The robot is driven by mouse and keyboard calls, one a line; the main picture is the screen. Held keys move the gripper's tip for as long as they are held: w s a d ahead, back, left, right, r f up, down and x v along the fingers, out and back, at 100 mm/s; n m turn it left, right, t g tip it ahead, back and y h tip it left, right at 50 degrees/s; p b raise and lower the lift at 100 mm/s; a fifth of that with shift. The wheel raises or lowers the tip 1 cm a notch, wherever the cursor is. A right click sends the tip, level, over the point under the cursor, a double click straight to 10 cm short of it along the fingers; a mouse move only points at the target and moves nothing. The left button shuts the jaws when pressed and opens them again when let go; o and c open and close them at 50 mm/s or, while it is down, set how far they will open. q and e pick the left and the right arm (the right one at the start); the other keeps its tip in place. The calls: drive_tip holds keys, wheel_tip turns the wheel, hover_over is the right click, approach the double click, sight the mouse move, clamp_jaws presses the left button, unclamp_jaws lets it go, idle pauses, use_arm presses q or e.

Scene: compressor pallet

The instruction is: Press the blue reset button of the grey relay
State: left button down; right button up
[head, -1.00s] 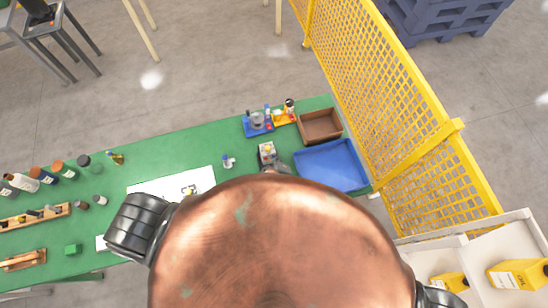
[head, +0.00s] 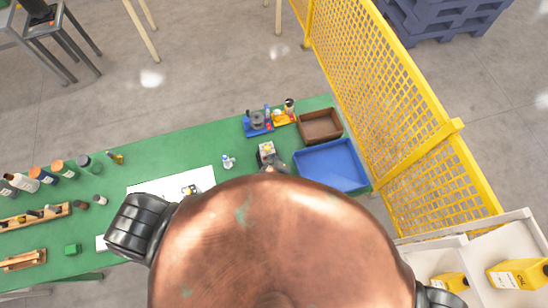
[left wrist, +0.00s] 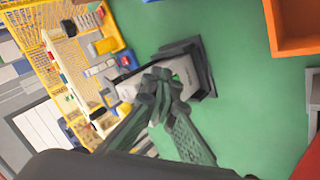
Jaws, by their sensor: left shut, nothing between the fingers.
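The grey relay (head: 265,148) stands on the green table near the left end of the blue tray. In the left wrist view the relay (left wrist: 188,72) is a light grey body on a dark base. My left gripper (left wrist: 160,88) is shut and empty, with its fingertips in front of the relay and covering part of it. I cannot tell whether they touch it. In the head view the left gripper (head: 271,168) shows only as a small tip just below the relay. The blue reset button cannot be made out. My right gripper is out of view.
A blue tray (head: 352,183) and a brown tray (head: 320,138) lie right of the relay. Blue and yellow devices (head: 258,124) stand behind it. A small blue-and-white item (head: 228,161) is to its left. A yellow mesh fence (head: 385,90) borders the table's right end.

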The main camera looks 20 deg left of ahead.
use_arm(q)
drive_tip(key=shift+s, duration=0.2)
drive_tip(key=s+d, duration=0.3)
drive_tip(key=s, duration=0.2)
drive_tip(key=shift+d, duration=0.25)
idle(0.3)
idle(0.7)
